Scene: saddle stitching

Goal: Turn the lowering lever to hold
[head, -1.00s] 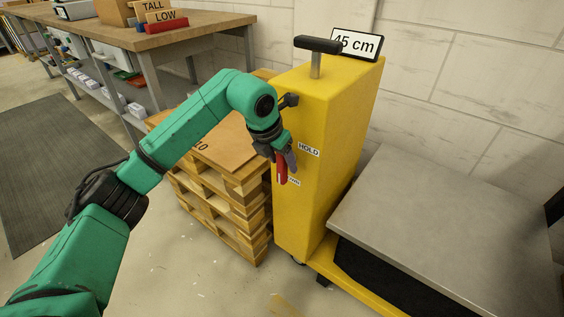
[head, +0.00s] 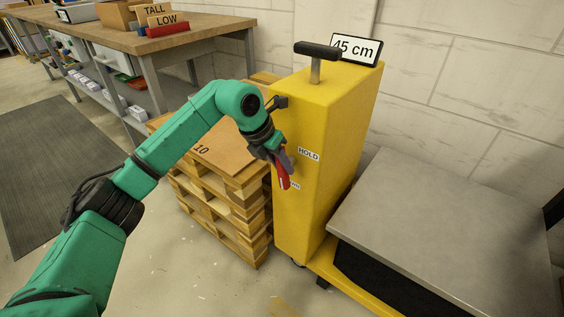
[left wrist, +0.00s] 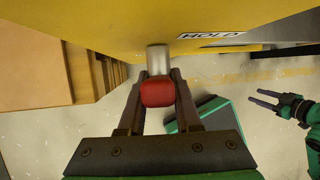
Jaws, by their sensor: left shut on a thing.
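The red lowering lever (head: 284,180) is on the front face of the yellow lift column (head: 325,140). It points down, its lower end slanting a little to the right, below the HOLD label (head: 308,154). My left gripper (head: 281,163) is shut on the lever. In the left wrist view the lever's red end (left wrist: 157,92) sits between the two fingers, with a metal shaft (left wrist: 157,58) behind it. A second label below HOLD is partly hidden by the lever. My right gripper (left wrist: 256,97) shows in the left wrist view, its fingers apart and empty.
A grey lift platform (head: 440,230) is right of the column. Stacked pallets with a board (head: 225,150) stand close on the left, under my left arm. A black T-handle (head: 318,50) and a 45 cm sign (head: 357,48) are on top of the column. A workbench (head: 190,35) stands behind.

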